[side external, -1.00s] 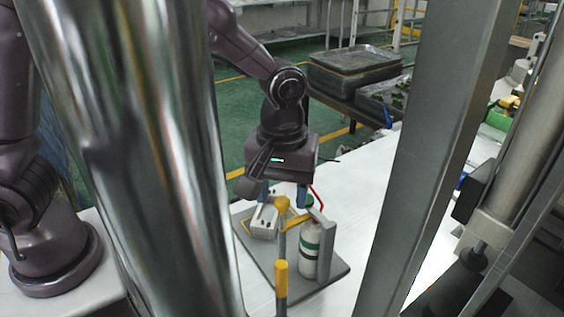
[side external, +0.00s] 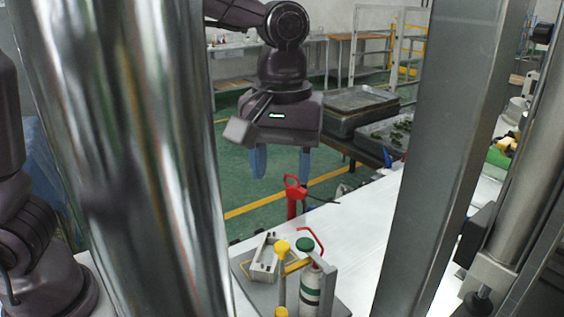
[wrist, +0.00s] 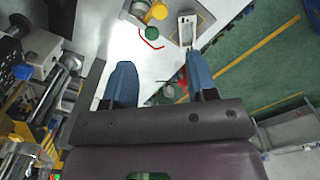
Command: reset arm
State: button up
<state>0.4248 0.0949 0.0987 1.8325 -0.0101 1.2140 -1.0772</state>
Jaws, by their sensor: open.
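My gripper (side external: 282,163) is open and empty, with two blue fingers pointing down. It is raised well above the white table (side external: 375,215) and clear of the objects on it. In the wrist view, my gripper (wrist: 160,68) also shows nothing between its fingers.
A grey plate (side external: 341,308) below holds a white box-shaped part (side external: 263,262), a white bottle (side external: 310,287) with a green cap and red tube, and yellow-topped posts (side external: 282,246). A red tool (side external: 292,197) stands behind. A shiny column (side external: 130,150) and grey post (side external: 440,150) block part of the view.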

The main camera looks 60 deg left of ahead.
jog(key=s+a+r+m+t, duration=0.1)
jog(key=s+a+m+t, duration=0.4)
jog(key=s+a+m, duration=0.3)
jog(key=shift+s+a+r+m+t, duration=0.3)
jog(key=shift+s+a, duration=1.3)
jog(key=shift+s, duration=0.95)
